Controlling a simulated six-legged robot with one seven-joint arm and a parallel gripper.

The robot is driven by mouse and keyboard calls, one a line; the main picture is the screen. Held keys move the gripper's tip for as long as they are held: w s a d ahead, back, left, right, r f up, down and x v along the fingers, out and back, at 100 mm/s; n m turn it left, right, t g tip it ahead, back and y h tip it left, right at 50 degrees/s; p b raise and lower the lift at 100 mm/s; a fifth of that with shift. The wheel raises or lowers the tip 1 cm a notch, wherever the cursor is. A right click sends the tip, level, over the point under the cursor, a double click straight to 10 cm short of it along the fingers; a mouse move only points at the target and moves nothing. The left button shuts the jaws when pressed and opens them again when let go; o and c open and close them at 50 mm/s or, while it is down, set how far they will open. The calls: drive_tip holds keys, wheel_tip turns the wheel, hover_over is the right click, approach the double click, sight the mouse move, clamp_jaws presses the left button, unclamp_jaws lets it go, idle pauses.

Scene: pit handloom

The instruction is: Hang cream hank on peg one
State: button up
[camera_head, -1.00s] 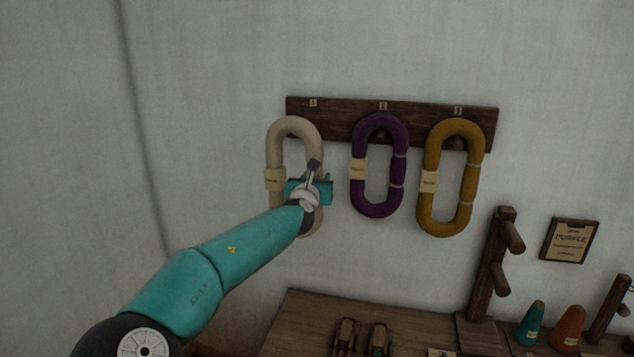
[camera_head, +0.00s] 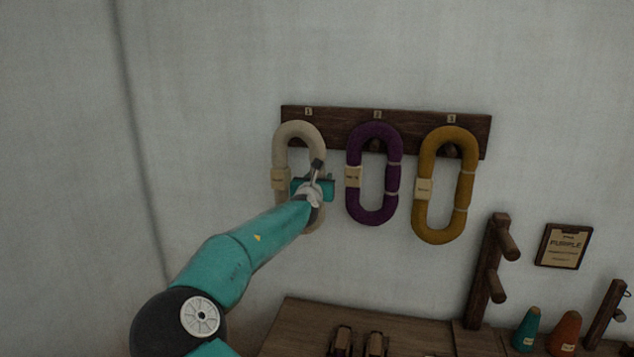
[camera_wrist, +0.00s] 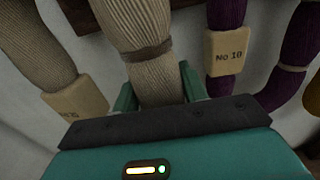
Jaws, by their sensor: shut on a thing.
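The cream hank (camera_head: 283,152) hangs upright as a long loop in front of the left end of the dark peg board (camera_head: 341,125). Its top lies over the board just below the label 1 (camera_head: 308,112). Peg one is not clearly visible, and I cannot tell whether the loop is around it. My gripper (camera_head: 316,184) is shut on the hank's right strand, about midway down. In the wrist view the fingers (camera_wrist: 158,88) flank the cream strand (camera_wrist: 137,32), near a brown tie. A paper tag (camera_head: 279,179) is on the hank's left strand.
A purple hank (camera_head: 353,152) hangs close to the right at label 2, and a mustard hank (camera_head: 426,200) hangs at label 3. Below are a wooden bench (camera_head: 300,325), a post with pegs (camera_head: 487,270) and cones. The wall left of the cream hank is clear.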

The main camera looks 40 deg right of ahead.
drive_tip(key=f+x, duration=0.1)
drive_tip(key=x, duration=0.6)
drive_tip(key=shift+d+f, duration=0.2)
drive_tip(key=shift+d, duration=0.1)
drive_tip(key=shift+f, duration=0.2)
idle(0.5)
drive_tip(key=o, duration=1.1)
drive_tip(key=shift+w+d+f, duration=0.1)
drive_tip(key=shift+w+d, duration=0.05)
drive_tip(key=shift+o, duration=0.2)
drive_tip(key=shift+r, duration=0.25)
drive_tip(key=shift+a, duration=0.2)
